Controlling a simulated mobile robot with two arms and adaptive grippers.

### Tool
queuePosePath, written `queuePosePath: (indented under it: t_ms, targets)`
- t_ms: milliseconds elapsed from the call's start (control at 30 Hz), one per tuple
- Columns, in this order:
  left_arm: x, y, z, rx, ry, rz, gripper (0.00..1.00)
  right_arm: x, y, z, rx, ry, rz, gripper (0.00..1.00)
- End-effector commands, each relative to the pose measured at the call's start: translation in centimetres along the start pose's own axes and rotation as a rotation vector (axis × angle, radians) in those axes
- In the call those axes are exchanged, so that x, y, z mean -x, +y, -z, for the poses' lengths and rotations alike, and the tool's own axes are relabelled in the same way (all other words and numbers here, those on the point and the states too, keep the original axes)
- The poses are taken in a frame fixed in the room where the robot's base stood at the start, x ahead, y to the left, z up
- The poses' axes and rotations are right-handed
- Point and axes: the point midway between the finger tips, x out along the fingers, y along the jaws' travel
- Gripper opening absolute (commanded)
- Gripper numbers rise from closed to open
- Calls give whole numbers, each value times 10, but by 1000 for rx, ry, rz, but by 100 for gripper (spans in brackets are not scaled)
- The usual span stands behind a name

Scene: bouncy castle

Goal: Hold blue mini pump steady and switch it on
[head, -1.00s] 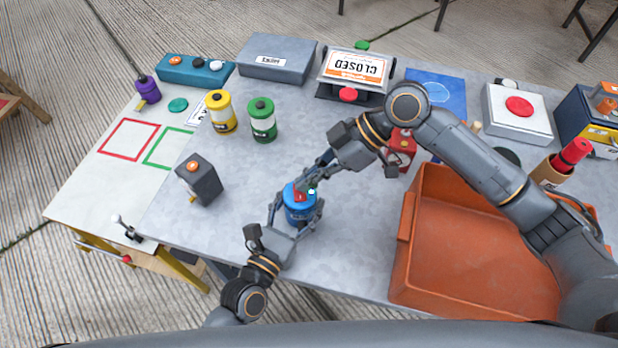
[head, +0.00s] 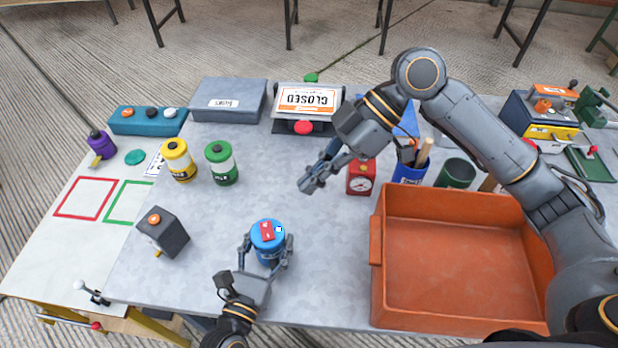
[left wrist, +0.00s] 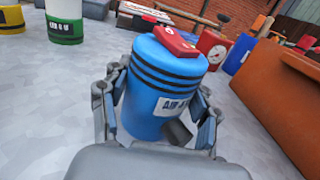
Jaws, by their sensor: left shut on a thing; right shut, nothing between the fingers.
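The blue mini pump (head: 268,250) stands on the grey table, with a red switch (head: 267,231) and a small light spot on its top. My left gripper (head: 266,259) is shut on the pump, with a finger on each side. In the left wrist view the pump (left wrist: 163,95) shows dark bands, a label and a short nozzle, between the fingers of the left gripper (left wrist: 158,112). The red switch (left wrist: 177,41) looks tilted there. My right gripper (head: 310,184) is shut and empty, above the table and apart from the pump, up and to its right.
An orange crate (head: 376,290) stands at the right. A dark grey box (head: 170,235) is left of the pump. Yellow (head: 179,163) and green (head: 221,166) canisters stand behind it. A red gauge box (head: 361,178) is near the right gripper. The table around the pump is clear.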

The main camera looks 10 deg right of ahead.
Motion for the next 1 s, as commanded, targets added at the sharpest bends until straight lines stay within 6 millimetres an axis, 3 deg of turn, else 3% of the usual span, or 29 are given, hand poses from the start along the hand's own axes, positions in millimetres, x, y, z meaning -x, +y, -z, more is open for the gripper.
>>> queuePosePath:
  t_ms: [167, 200, 300, 733, 1000]
  targets:
    - [0, 0, 0, 0, -1, -1, 11, 0, 0, 0, 0, 0, 0, 0]
    - [0, 0, 0, 0, -1, -1, 70, 0, 0, 0, 0, 0, 0, 0]
    - [0, 0, 0, 0, 0, 0, 88, 0, 0, 0, 0, 0, 0, 0]
    - [6, 0, 1, 0, 2, 0, 88, -1, 0, 0, 0, 1, 0, 0]
    - [57, 0, 2, -1, 5, 3, 88, -1, 0, 0, 0, 1, 0, 0]
